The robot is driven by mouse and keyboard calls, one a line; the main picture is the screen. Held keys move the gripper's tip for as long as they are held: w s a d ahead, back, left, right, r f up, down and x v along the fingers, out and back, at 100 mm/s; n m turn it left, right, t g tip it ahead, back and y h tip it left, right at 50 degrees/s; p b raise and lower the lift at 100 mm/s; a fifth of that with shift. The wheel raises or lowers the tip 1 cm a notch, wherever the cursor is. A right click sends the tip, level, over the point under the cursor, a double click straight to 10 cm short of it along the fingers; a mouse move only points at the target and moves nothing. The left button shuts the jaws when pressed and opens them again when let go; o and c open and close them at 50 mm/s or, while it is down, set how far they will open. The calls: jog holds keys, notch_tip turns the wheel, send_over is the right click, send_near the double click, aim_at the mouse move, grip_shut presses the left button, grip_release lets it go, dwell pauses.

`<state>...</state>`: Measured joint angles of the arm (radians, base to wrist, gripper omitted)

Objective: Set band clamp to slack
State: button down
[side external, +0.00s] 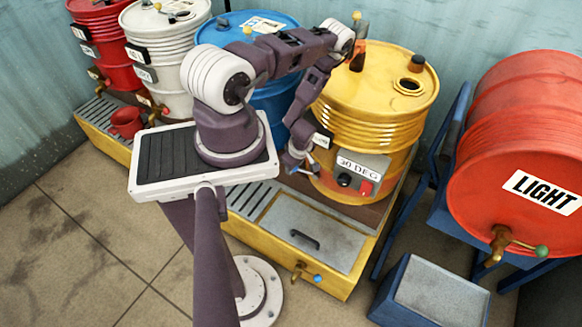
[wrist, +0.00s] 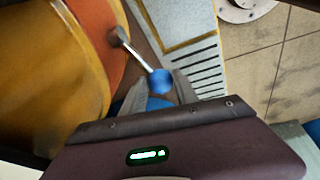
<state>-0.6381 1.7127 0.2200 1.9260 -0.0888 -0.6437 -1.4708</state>
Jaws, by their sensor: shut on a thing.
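The yellow drum (side external: 370,85) stands upright with an orange-brown band clamp (side external: 402,165) around its lower part. The band also shows in the wrist view (wrist: 98,35). A short silver lever (wrist: 132,52) with a blue ball knob (wrist: 159,80) sticks out from the band. My gripper (wrist: 158,92) is shut on this blue knob, with one finger on either side. In the side external view my gripper (side external: 303,164) is low at the drum's left front, by the band. The clamp's setting cannot be read.
A "30 DEG" panel (side external: 363,165) with a black knob and red switch is right of my gripper. The blue drum (side external: 275,100) stands close on the left. The yellow-edged sump (side external: 315,230) lies below. A red "LIGHT" drum (side external: 520,130) lies on a blue stand at right.

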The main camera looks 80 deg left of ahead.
jog(key=shift+w+d+r, duration=0.45)
jog(key=shift+w+d, duration=0.1)
jog(key=shift+w, duration=0.2)
jog(key=shift+w+d+r, duration=0.35)
jog(key=shift+w+d, duration=0.05)
jog(key=shift+w, duration=0.15)
jog(key=shift+w+d+r, duration=0.3)
jog(key=shift+w+d, duration=0.1)
jog(key=shift+w, duration=0.1)
jog(key=c, duration=0.9)
grip_release()
jog(key=shift+s, duration=0.3)
jog(key=shift+c, duration=0.2)
jog(key=shift+r, duration=0.1)
jog(key=v, duration=0.7)
